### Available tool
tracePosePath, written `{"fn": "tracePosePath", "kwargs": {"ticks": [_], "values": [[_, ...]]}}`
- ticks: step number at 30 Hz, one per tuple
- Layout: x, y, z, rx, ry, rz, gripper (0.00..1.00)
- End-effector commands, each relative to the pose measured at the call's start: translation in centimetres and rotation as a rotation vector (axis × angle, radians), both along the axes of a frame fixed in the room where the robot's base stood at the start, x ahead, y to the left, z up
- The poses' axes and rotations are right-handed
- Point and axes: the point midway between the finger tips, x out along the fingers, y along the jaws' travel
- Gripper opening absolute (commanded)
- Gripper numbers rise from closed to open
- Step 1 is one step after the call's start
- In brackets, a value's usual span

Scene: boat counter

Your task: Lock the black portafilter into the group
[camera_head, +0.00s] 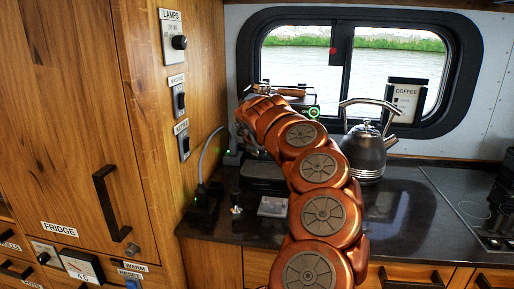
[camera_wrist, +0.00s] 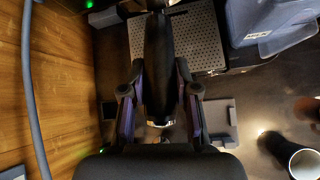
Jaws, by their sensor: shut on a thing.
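In the wrist view my gripper (camera_wrist: 158,85) is shut on the black portafilter (camera_wrist: 157,60), with a purple-lined finger on each side of its dark handle. The handle runs up the picture beside a perforated metal drip tray (camera_wrist: 195,42). The portafilter's far end is cut off at the top edge, so I cannot tell whether it sits in the group. In the head view the coffee machine (camera_head: 308,100) stands by the window, with a lit green button. My orange arm covers much of it and hides the group, the portafilter and my gripper.
A brown-handled tool (camera_head: 290,91) lies on top of the machine. A kettle (camera_head: 368,152) and a coffee box (camera_head: 404,98) stand to the right. A grey hose (camera_wrist: 35,90) runs along the wooden wall (camera_wrist: 65,80) at left. The counter (camera_head: 400,220) is clear at front right.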

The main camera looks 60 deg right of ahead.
Motion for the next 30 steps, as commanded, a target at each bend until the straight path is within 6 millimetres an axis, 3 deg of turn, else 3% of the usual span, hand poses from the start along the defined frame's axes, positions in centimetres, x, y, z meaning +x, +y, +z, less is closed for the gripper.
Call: {"fn": "tracePosePath", "kwargs": {"ticks": [30], "values": [[-1.1, -0.3, 0.1, 0.001, -0.001, 0.1, 0.0]]}}
